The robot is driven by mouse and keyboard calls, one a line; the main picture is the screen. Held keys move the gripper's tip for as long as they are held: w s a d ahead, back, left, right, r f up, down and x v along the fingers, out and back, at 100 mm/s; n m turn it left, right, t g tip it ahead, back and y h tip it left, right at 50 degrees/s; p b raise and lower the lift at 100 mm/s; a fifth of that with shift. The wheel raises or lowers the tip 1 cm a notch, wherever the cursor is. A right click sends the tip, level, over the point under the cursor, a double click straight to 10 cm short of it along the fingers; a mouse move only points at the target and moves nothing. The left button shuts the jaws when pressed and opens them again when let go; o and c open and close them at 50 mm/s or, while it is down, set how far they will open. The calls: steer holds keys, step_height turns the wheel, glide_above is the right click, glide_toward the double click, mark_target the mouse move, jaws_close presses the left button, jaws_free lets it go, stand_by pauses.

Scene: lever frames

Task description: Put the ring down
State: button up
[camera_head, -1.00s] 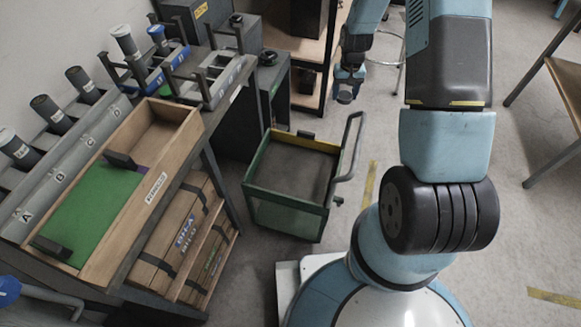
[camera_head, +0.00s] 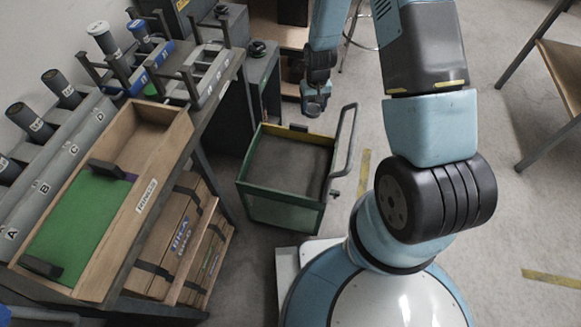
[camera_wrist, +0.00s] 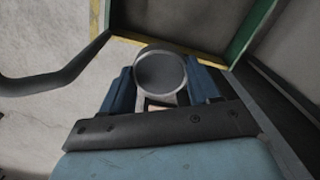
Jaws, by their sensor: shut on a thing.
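The ring (camera_wrist: 165,97) is a round grey piece with a paler rim, seen between the two blue fingers of my gripper (camera_wrist: 163,84) in the wrist view. The gripper is shut on it. In the head view my gripper (camera_head: 315,92) points down behind the green cart's far right corner, with the small dark ring (camera_head: 313,109) at its tip. The ring is held in the air, apart from the bench. The wooden tray (camera_head: 128,226) on the bench at left has a label I cannot read surely, a green panel and dark blocks.
The green cart (camera_head: 283,213) stands empty on the floor, with a grey handle (camera_head: 346,152) at its right. Frames with dark cylinders (camera_head: 64,88) stand along the bench's back. A wooden table (camera_head: 553,84) is at right.

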steer(key=s+a+f+n, duration=0.1)
steer(key=s+a+f, duration=0.2)
steer(key=s, duration=0.4)
steer(key=s+a+f+n, duration=0.1)
steer(key=s+a+f, duration=0.25)
steer(key=s, duration=0.35)
steer(key=s+a+f+n, duration=0.2)
steer(key=s+a+f, duration=0.15)
steer(key=s, duration=0.35)
glide_above(289, 166)
step_height(289, 166, down, 10)
steer(key=shift+s+d+r, duration=0.1)
steer(key=shift+s+r, duration=0.05)
steer(key=shift+f, duration=1.55)
steer(key=o, duration=1.2)
steer(key=shift+f, duration=0.1)
